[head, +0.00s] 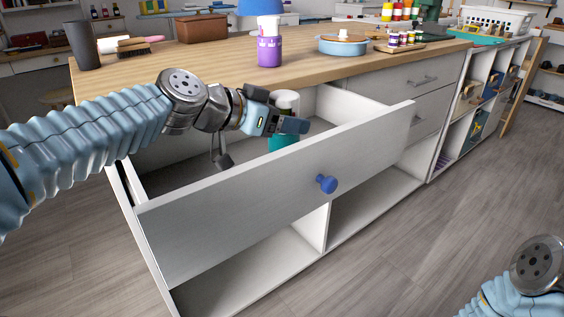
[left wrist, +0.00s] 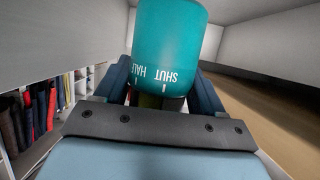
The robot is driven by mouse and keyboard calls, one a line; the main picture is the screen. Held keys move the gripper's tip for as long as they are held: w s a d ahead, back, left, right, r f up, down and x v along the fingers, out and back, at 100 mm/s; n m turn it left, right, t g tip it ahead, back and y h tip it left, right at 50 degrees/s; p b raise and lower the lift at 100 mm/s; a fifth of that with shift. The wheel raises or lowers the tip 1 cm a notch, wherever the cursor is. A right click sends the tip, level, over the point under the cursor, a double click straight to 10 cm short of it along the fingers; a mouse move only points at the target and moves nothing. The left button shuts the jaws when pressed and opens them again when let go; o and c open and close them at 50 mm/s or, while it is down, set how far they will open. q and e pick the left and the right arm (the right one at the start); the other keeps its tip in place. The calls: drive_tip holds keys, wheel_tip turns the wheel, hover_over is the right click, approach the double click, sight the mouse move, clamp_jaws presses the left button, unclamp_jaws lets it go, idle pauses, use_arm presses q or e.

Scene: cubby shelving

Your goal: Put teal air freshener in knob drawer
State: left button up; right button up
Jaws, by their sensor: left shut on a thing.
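The teal air freshener (head: 281,136) has a white top and a teal lower part. It is inside the outline of the open knob drawer (head: 270,190), behind its white front, which carries a blue knob (head: 326,184). My left gripper (head: 290,124) is shut on the air freshener, and its fingers cover part of it. In the left wrist view the teal body (left wrist: 170,45), with white lettering, stands between the two fingers (left wrist: 155,85). I cannot tell whether its base touches the drawer floor. My right gripper is not in view; part of my right arm shows at lower right.
Open cubbies (head: 375,205) lie below. The grey floor in front is clear.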

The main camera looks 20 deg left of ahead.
sight(271, 144)
use_arm(q)
wheel_tip(271, 144, down, 6)
drive_tip(key=shift+r+b, duration=0.1)
drive_tip(key=shift+b, duration=0.65)
drive_tip(key=shift+f+b, duration=0.3)
drive_tip(key=o, duration=1.1)
drive_tip(key=shift+r, duration=0.1)
drive_tip(key=shift+o, duration=0.2)
drive_tip(key=shift+a+r+p, duration=0.15)
drive_tip(key=shift+r+p, duration=0.1)
drive_tip(key=shift+p, duration=0.1)
drive_tip(key=b+v, duration=0.1)
drive_tip(key=v, duration=1)
drive_tip(key=shift+s+a, duration=0.2)
drive_tip(key=shift+s, duration=0.2)
